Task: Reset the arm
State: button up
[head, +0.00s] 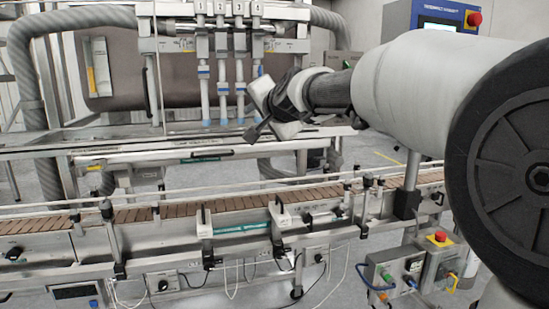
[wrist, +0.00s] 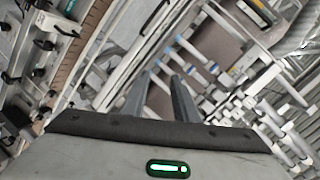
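My arm reaches in from the right in the head view, with my gripper (head: 256,108) in front of the filling machine's nozzles. In the wrist view my gripper (wrist: 161,85) shows two dark fingers standing apart with a gap between them. Nothing is held between them. The white filler tubes (head: 221,75) with blue tips hang behind my gripper in the head view. They also show tilted beyond the fingers in the wrist view (wrist: 190,52).
A conveyor with brown slats (head: 165,211) runs across below my gripper. Metal guide rails (head: 150,160) lie above it. A control box with a red button (head: 440,238) stands at the lower right. A screen panel (head: 437,22) stands at the upper right.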

jog(key=s+d+f+n+g+h, duration=0.25)
jog(key=s+d+f, duration=0.5)
jog(key=s, duration=0.55)
jog(key=s+d+f+n+g+h, duration=0.1)
jog(key=s+d+f+n+g, duration=0.2)
jog(key=s+d+f, duration=0.7)
jog(key=s+d+f+n+g+h, duration=0.25)
jog(key=s+f, duration=0.35)
jog(key=s, duration=1)
notch_tip(320, 180, up, 23)
jog(key=p, duration=2.3)
jog(key=shift+w+a+f, duration=0.2)
jog(key=shift+w+a, duration=0.2)
